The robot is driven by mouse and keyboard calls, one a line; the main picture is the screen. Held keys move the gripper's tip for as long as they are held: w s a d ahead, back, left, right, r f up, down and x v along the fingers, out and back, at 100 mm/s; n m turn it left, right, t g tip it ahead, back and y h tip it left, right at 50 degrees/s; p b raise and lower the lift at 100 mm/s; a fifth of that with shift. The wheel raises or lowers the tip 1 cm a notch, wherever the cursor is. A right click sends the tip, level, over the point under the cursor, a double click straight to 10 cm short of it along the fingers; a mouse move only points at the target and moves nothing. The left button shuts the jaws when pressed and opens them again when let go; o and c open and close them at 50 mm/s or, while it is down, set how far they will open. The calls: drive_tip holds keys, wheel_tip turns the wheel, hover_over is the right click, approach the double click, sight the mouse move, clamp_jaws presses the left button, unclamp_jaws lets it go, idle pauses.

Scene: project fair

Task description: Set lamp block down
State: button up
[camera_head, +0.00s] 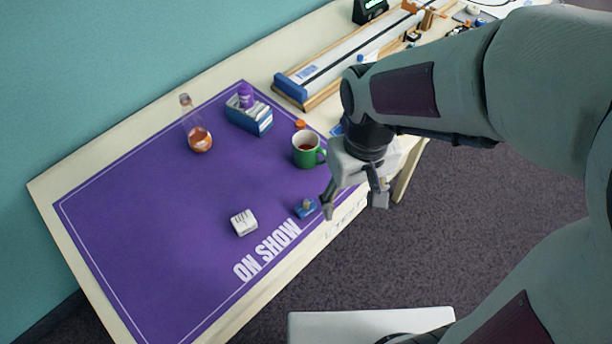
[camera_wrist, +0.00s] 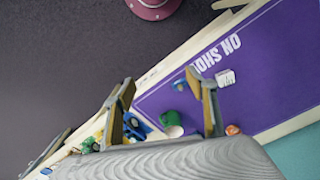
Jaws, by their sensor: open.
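A small blue block (camera_head: 305,208) with a raised part on top sits on the purple mat (camera_head: 150,210), near its front edge by the "ON SHOW" lettering. It also shows in the wrist view (camera_wrist: 179,86), beside a fingertip. A white block (camera_head: 243,222) with dark marks on top rests on the mat to its left; it also shows in the wrist view (camera_wrist: 225,78). I cannot tell for certain which one is the lamp block. My gripper (camera_head: 353,202) is open and empty, right of the blue block in the head view, around the table's front edge. Its spread fingers also show in the wrist view (camera_wrist: 160,81).
A green mug (camera_head: 305,154), an orange cap (camera_head: 299,124), a blue holder (camera_head: 251,118) with a purple item and a flask of orange liquid (camera_head: 200,140) stand toward the back. A long track (camera_head: 345,58) lies beyond. The mat's left part is clear.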

sight(307, 201)
drive_tip(key=w+a+f+n, duration=0.1)
drive_tip(key=w+a+f, duration=0.1)
drive_tip(key=w+f, duration=0.1)
drive_tip(key=w+a+f+n, duration=0.1)
drive_tip(key=w+a+f, duration=0.2)
drive_tip(key=f, duration=0.2)
drive_tip(key=w+a+f+n, duration=0.1)
drive_tip(key=w+a+f, duration=0.2)
drive_tip(key=w+f, duration=0.1)
drive_tip(key=shift+f+n, duration=0.3)
drive_tip(key=shift+f, duration=0.15)
drive_tip(key=shift+s, duration=0.1)
drive_tip(key=shift+f, duration=1.3)
drive_tip(key=shift+f, duration=0.1)
drive_tip(key=shift+w+f, duration=0.35)
drive_tip(key=shift+f, duration=0.4)
drive_tip(key=shift+w+f, duration=0.3)
drive_tip(key=shift+f, duration=0.4)
drive_tip(key=shift+a+f, duration=0.1)
drive_tip(key=shift+f, duration=0.95)
